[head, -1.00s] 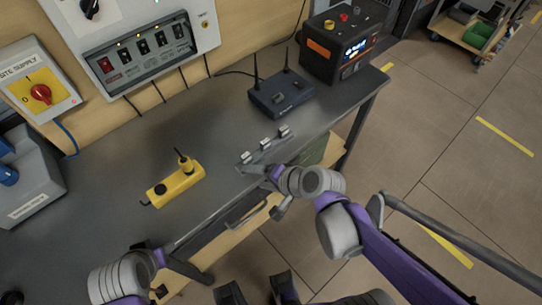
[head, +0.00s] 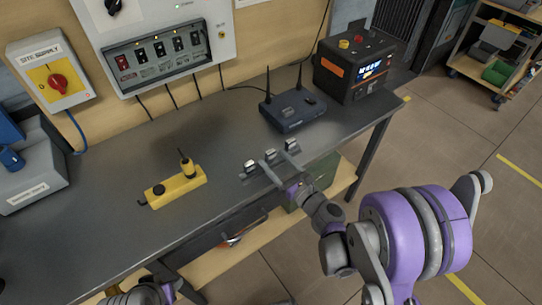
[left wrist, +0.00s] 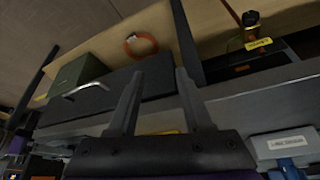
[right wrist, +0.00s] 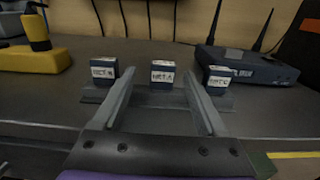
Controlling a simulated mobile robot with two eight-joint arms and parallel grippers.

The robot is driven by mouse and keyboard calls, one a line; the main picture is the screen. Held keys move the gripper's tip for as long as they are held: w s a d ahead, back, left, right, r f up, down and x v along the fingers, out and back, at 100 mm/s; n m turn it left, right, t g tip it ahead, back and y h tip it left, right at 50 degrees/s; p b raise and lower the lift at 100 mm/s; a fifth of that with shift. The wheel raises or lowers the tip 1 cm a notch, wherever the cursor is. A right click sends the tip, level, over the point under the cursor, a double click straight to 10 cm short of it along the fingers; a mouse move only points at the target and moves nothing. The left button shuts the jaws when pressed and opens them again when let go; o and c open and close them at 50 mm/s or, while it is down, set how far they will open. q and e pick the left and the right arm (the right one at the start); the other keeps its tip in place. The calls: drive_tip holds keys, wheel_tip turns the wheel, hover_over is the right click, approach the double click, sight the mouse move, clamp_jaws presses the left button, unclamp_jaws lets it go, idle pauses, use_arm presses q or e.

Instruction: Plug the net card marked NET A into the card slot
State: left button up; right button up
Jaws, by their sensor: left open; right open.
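Three small dark cards with white labels stand in a grey rack (right wrist: 217,100) near the bench's front edge. The right wrist view shows the NET A card (right wrist: 162,76) in the middle, one that seems to read NET B (right wrist: 104,72) at left, and one that seems to read NET C (right wrist: 217,78) at right. My right gripper (right wrist: 167,82) is open and empty, its fingers pointing at the rack with NET A in view between them. My left gripper (left wrist: 156,75) is open and empty, low by the bench front. I cannot make out the card slot.
A dark blue router (head: 291,108) with two antennas stands behind the rack, beside a black and orange power unit (head: 353,68). A yellow block (head: 174,188) with an upright part lies left of the rack. Bench surface between them is clear.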

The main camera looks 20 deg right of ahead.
drive_tip(key=x, duration=0.6)
drive_tip(key=shift+w+d, duration=0.1)
drive_tip(key=shift+w, duration=0.15)
clamp_jaws()
